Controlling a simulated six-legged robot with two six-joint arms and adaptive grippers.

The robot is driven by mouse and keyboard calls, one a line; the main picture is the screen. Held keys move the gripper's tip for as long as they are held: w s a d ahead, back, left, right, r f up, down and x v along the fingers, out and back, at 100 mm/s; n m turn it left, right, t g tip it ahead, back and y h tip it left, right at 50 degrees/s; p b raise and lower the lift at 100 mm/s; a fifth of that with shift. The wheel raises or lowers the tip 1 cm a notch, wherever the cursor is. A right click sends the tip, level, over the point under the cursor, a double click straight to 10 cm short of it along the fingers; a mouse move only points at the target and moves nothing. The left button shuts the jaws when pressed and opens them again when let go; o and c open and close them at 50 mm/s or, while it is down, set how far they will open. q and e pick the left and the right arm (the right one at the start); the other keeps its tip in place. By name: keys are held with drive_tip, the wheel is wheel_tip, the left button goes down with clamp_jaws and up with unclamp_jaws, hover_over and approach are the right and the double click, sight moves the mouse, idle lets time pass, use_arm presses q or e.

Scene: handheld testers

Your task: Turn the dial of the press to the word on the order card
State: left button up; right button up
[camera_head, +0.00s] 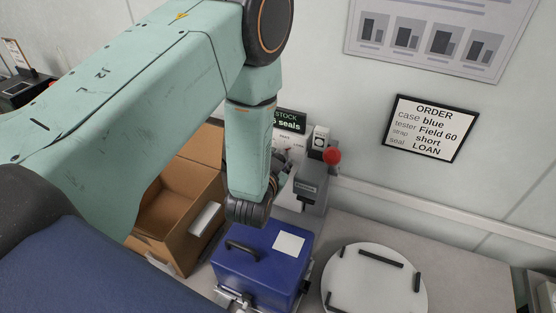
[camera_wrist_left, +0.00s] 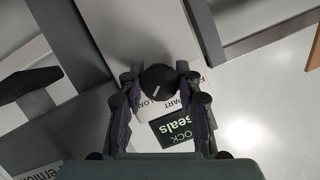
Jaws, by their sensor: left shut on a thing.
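The order card (camera_head: 430,128) on the wall reads case blue, tester Field 60, strap short, seal LOAN. The grey press (camera_head: 312,185) with a red ball handle (camera_head: 332,156) stands at the back of the bench. Its black dial (camera_wrist_left: 158,82) shows in the left wrist view, with a short white mark and the words LOAN and PART beside it. My left gripper (camera_wrist_left: 158,88) is shut on the dial, one finger on each side. In the head view the dial is hidden, and my left gripper (camera_head: 281,168) is partly behind my forearm. My right gripper is not in view.
A blue case (camera_head: 262,262) with a white label stands in front of the press. An open cardboard box (camera_head: 205,190) is to the left. A white round plate (camera_head: 375,285) with black pegs is to the right. A dark stock seals sign (camera_head: 289,121) stands behind.

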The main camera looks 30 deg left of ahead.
use_arm(q)
drive_tip(key=shift+s+f, duration=0.25)
drive_tip(key=shift+f, duration=0.05)
drive_tip(key=o, duration=1.1)
drive_tip(key=shift+w+r, duration=0.15)
drive_tip(key=shift+w, duration=0.05)
drive_tip(key=shift+o, duration=0.2)
drive_tip(key=shift+s+r, duration=0.1)
drive_tip(key=v, duration=1.1)
drive_tip(key=shift+s+r, duration=0.15)
drive_tip(key=shift+s, duration=0.2)
